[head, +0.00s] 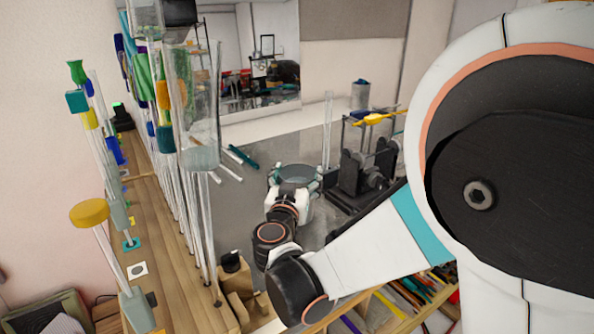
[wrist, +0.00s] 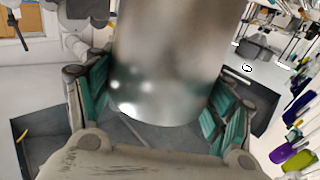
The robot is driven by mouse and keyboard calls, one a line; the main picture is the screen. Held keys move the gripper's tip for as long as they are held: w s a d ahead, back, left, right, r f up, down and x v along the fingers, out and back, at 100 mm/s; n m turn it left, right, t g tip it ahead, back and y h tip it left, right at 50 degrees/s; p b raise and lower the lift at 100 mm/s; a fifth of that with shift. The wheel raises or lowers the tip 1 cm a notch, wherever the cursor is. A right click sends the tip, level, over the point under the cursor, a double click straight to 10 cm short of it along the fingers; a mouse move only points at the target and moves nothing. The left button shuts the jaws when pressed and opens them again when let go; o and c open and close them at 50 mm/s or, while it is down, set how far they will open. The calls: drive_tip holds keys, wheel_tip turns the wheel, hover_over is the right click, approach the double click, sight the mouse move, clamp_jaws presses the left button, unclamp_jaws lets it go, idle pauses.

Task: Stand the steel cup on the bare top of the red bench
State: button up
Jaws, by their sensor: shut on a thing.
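The steel cup (wrist: 168,60) is a shiny grey cylinder that fills the upper middle of the wrist view. My gripper (wrist: 158,105) is shut on it, with green-padded fingers on both sides. In the head view my gripper (head: 298,184) is near the middle, beyond my arm, with the cup's round grey rim (head: 298,172) between the fingers. The cup's contents and the full shape of its base are not clear. I cannot pick out the red bench's bare top with certainty in either view.
Tall glass rods (head: 190,190) with coloured pieces stand along a wooden ledge (head: 165,225) at the left. A black stand with a yellow piece (head: 372,118) is right of my gripper. A grey can (head: 360,95) stands farther back. Loose rods (head: 243,156) lie on the grey surface.

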sight(301, 181)
drive_tip(key=shift+f+b, duration=1.4)
drive_tip(key=shift+f, duration=0.8)
drive_tip(key=o, duration=2.1)
drive_tip(key=shift+s+a, duration=0.1)
drive_tip(key=shift+s, duration=0.3)
drive_tip(key=s, duration=0.4)
drive_tip(key=s+a+p, duration=0.1)
drive_tip(key=s, duration=0.1)
drive_tip(key=shift+s, duration=0.35)
